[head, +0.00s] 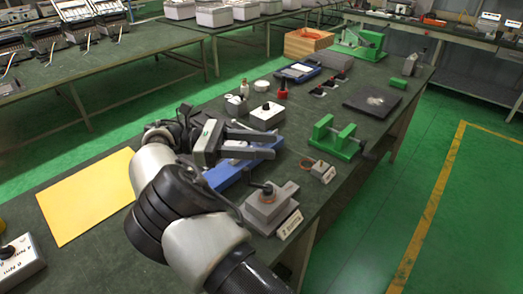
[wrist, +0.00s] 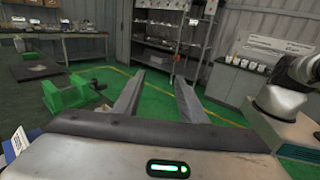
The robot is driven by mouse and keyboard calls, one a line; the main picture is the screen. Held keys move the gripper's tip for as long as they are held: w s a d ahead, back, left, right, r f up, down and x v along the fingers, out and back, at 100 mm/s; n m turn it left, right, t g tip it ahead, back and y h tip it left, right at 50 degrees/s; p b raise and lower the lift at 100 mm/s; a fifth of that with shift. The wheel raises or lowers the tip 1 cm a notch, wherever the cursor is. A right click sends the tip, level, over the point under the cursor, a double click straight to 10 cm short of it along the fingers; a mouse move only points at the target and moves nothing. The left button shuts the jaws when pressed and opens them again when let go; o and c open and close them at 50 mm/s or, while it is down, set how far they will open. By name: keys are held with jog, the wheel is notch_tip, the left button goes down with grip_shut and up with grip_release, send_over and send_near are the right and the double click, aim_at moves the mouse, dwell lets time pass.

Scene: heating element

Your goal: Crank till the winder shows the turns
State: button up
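A green two-post stand (head: 335,137) with a shaft, possibly the winder, is clamped near the table's right edge; it also shows at the left of the wrist view (wrist: 70,92). A larger green machine (head: 358,42) stands at the far end, and I cannot tell which of the two is the winder. No turn count is readable. My gripper (head: 275,143) is over the blue tray, left of the nearer stand and apart from it. In the wrist view its two fingers (wrist: 158,92) are wide apart with nothing between them.
A grey block with a dark knob (head: 268,205) and a small labelled block (head: 318,171) stand close to my gripper. A blue tray (head: 225,178) lies under it. A grey box (head: 267,115) is behind. A dark mat (head: 372,101) and a yellow sheet (head: 85,198) lie flat.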

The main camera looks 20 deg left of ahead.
jog(key=shift+c, duration=0.4)
jog(key=shift+w+d, duration=0.1)
jog(key=c, duration=0.4)
jog(key=w+d+m+y, duration=0.1)
jog(key=w+d+m+y+p, duration=0.1)
jog(key=d+y+p, duration=0.1)
jog(key=d, duration=0.1)
jog(key=shift+w+d+m, duration=0.1)
jog(key=shift+w+m, duration=0.3)
grip_shut()
jog(key=s+a+r+m+y+p, duration=0.1)
jog(key=s+a+m+y+p, duration=0.25)
jog(key=s+m+y, duration=0.45)
jog(key=s+a+r+m+y+p, duration=0.1)
jog(key=s+a+m+y+p, duration=0.25)
jog(key=s+m+y, duration=0.4)
jog(key=w+f+p, duration=0.2)
jog(key=w+f, duration=0.6)
jog(key=f, duration=0.1)
jog(key=shift+a+f+t, duration=0.15)
jog(key=shift+a+t, duration=0.15)
